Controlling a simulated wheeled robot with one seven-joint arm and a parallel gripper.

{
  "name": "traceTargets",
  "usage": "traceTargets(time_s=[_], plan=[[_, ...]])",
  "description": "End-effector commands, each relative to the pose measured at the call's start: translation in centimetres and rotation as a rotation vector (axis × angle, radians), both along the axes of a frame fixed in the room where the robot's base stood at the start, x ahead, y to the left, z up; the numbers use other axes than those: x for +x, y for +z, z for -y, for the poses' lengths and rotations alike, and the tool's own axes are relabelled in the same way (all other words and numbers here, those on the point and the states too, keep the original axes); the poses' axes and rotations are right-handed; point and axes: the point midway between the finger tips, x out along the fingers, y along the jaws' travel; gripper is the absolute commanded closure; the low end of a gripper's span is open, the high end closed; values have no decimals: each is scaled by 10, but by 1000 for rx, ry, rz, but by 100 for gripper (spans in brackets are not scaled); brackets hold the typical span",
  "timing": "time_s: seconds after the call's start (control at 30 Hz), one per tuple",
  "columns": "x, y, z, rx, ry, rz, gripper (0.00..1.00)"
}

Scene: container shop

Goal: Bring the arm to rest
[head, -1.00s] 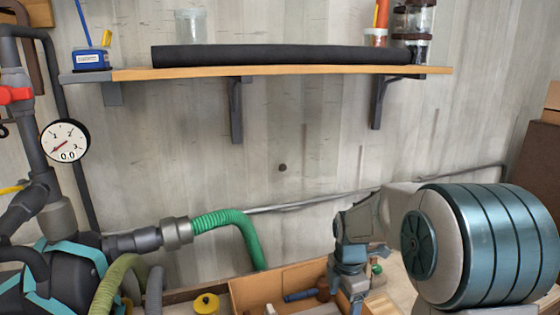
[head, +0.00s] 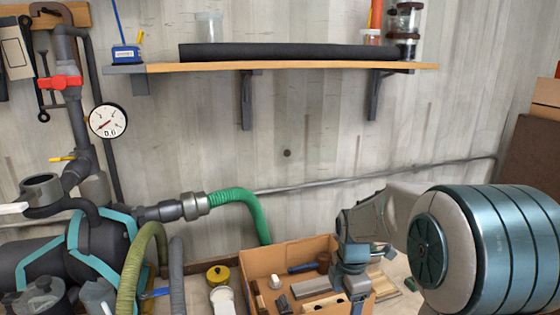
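My arm comes in from the right in the head view, with its large teal joint at the lower right. The arm bends left and its wrist points down. My gripper (head: 357,296) is at the bottom of the picture, over or in front of the right part of a cardboard box (head: 258,252). Its fingers are too small and cut off by the lower edge, so I cannot tell whether they are open or hold anything.
The box holds a blue-handled tool (head: 302,268) and several blocks. A pump with a green hose (head: 238,196) stands at the left, beside a gauge (head: 108,121). A wooden shelf (head: 300,67) crosses the wall above.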

Motion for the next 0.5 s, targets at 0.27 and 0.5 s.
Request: traceTargets(time_s=[0.27,0.5], plan=[[-22,3,1,-1,-225,32,24],[-54,6,-1,15,-533,77,24]])
